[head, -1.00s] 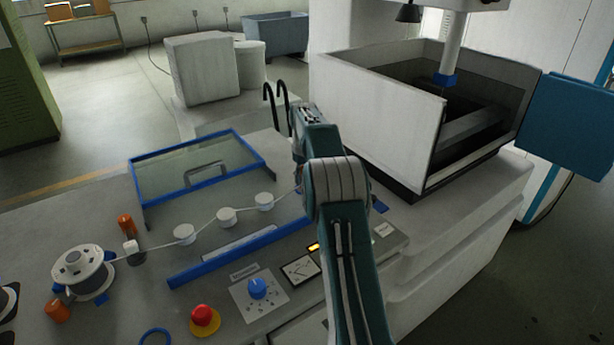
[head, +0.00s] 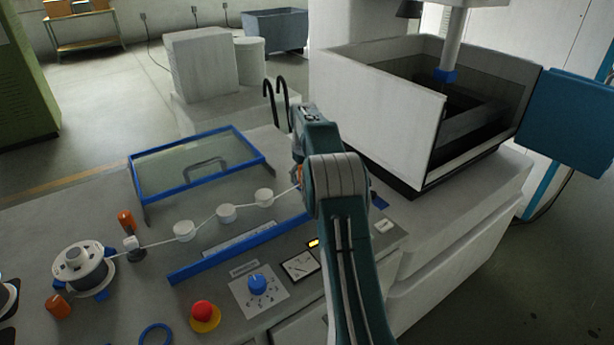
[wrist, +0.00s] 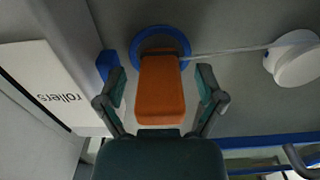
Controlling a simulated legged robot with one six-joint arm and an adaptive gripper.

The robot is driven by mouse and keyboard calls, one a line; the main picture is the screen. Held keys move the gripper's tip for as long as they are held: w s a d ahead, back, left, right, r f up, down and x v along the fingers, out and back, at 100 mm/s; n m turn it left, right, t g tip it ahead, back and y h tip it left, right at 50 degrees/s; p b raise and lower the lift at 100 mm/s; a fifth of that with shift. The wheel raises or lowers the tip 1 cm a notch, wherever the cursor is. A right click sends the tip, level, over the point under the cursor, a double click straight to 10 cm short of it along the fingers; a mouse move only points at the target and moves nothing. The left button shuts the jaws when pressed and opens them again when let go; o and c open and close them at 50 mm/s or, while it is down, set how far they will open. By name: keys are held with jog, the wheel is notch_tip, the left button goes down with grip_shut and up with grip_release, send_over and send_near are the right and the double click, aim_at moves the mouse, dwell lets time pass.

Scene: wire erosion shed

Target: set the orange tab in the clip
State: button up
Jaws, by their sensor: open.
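In the wrist view, the orange tab (wrist: 160,92) lies between the two fingers of my gripper (wrist: 162,84). The fingers are open, with a gap on each side of the tab. The tab's far end overlaps a round blue-rimmed fitting (wrist: 182,38) with a dark middle; I cannot tell whether it is seated in a clip there. A thin wire runs from the tab's far end to the right. In the head view, a sliver of orange (head: 299,174) shows beside my arm, which hides the gripper and most of the fitting.
White rollers (head: 225,214) carry the wire from a spool (head: 82,268) at left. A blue-framed clear cover (head: 198,161) stands open behind them. A blue block (wrist: 107,65) sits left of the tab. The red stop button (head: 203,312) is in front, and an open-topped tank (head: 375,105) stands behind right.

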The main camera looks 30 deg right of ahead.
jog(key=r, duration=0.8)
jog(key=shift+s+d, duration=0.1)
jog(key=shift+s, duration=0.2)
jog(key=shift+s, duration=0.15)
